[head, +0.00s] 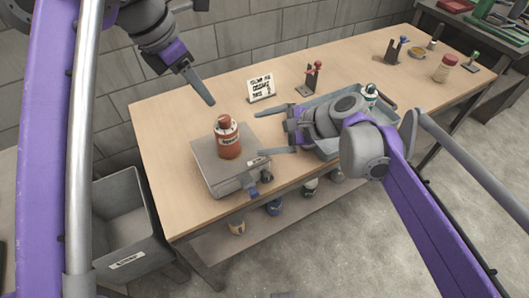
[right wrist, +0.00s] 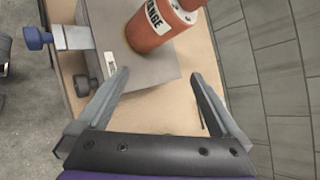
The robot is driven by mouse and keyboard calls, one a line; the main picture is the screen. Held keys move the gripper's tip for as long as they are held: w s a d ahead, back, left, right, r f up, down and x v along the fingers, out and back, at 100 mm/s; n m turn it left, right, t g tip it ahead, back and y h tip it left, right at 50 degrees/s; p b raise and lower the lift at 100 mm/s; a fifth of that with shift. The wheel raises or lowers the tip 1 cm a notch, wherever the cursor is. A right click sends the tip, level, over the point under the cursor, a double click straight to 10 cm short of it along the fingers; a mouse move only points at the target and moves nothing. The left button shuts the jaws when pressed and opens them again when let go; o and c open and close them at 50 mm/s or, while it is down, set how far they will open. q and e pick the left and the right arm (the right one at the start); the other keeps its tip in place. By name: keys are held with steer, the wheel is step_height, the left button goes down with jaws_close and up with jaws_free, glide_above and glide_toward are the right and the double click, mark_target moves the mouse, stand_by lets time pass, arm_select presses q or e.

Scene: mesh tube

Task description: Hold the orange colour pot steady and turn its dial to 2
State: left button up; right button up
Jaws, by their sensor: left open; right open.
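The orange pot (head: 228,141) stands upright on a grey box (head: 209,173) at the left of the table. Its pale and red top (head: 225,122) shows, but no dial number can be read. In the right wrist view the pot (right wrist: 150,32) carries a white label reading ORANGE; its top is partly cut off. My right gripper (head: 268,130) is open and empty to the right of the pot, its fingers pointing toward it. In its wrist view the open fingers (right wrist: 160,74) are apart from the pot. My left gripper (head: 196,82) is open above and left of the pot, touching nothing.
A sign card (head: 261,88) stands behind. A blue knob (head: 267,177) sticks out of the box's front. A grey bin (head: 125,220) stands left of the table.

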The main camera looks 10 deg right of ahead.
mark_target(226, 139)
steer(key=s+a+m+y, duration=0.1)
steer(key=a+m+t+y, duration=0.1)
steer(key=m+y, duration=0.1)
steer(key=shift+s+a+f, duration=0.1)
steer(key=shift+s+f, duration=0.1)
steer(key=shift+s, duration=0.15)
steer(key=m+t, duration=0.1)
steer(key=s+f+m+t+y, duration=0.1)
steer(key=m, duration=0.1)
steer(key=s+m, duration=0.1)
steer(key=shift+s+d+f+m+t+y, duration=0.2)
steer(key=shift+d+m+t+y, duration=0.1)
steer(key=shift+m+t+y, duration=0.1)
steer(key=shift+s+d+m+t, duration=0.15)
steer(key=shift+s+m+t, duration=0.35)
steer(key=shift+m, duration=0.3)
steer(key=shift+y, duration=0.3)
steer(key=x, duration=1)
steer(key=shift+w+a, duration=0.15)
steer(key=shift+a, duration=0.1)
steer(key=shift+c, duration=0.2)
steer(key=c, duration=1.4)
